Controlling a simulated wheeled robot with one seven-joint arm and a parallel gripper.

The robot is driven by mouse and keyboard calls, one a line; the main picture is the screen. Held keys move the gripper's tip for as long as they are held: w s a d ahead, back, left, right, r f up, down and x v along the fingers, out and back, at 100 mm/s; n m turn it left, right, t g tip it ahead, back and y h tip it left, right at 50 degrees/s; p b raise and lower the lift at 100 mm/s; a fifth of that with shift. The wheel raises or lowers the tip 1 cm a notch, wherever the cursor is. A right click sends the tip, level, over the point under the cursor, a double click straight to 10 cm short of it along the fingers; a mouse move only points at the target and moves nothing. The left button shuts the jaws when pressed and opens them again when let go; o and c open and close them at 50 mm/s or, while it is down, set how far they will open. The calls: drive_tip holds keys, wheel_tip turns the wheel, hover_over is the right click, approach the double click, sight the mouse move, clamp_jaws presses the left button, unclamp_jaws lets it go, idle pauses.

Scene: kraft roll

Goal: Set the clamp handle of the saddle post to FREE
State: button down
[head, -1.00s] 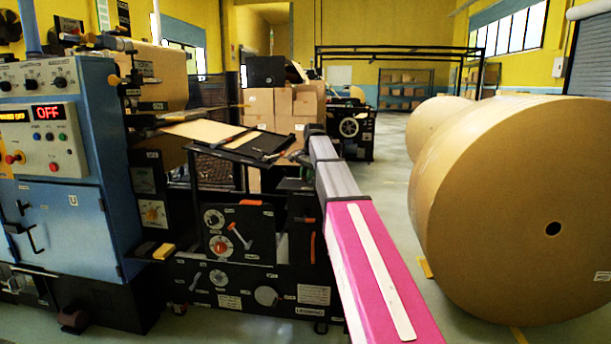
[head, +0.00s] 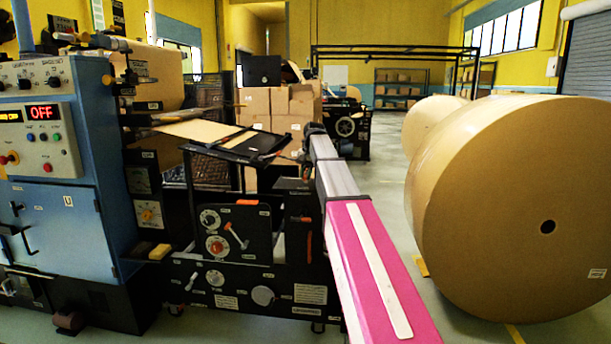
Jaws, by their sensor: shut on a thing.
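My arm reaches forward from the lower right to the machine's right end. My gripper (head: 306,165), small and dark, is at its far end, beside the top of a dark upright post (head: 299,205) that looks like the saddle post. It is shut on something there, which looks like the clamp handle. The fingers and handle are too small and dark to make out clearly. Any FREE mark or the handle's setting cannot be read.
An orange-handled lever (head: 236,235) and dials are on the black machine front. A blue cabinet (head: 50,220) with an OFF display stands left. A large kraft roll (head: 500,190) stands close on the right. Stacked cartons (head: 275,105) are behind the machine.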

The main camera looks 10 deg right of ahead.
drive_tip(key=c, duration=1)
unclamp_jaws()
drive_tip(key=shift+c, duration=0.2)
wheel_tip(320, 180, up, 11)
drive_tip(key=d, duration=0.2)
drive_tip(key=shift+s+f, duration=0.15)
drive_tip(key=shift+s, duration=0.15)
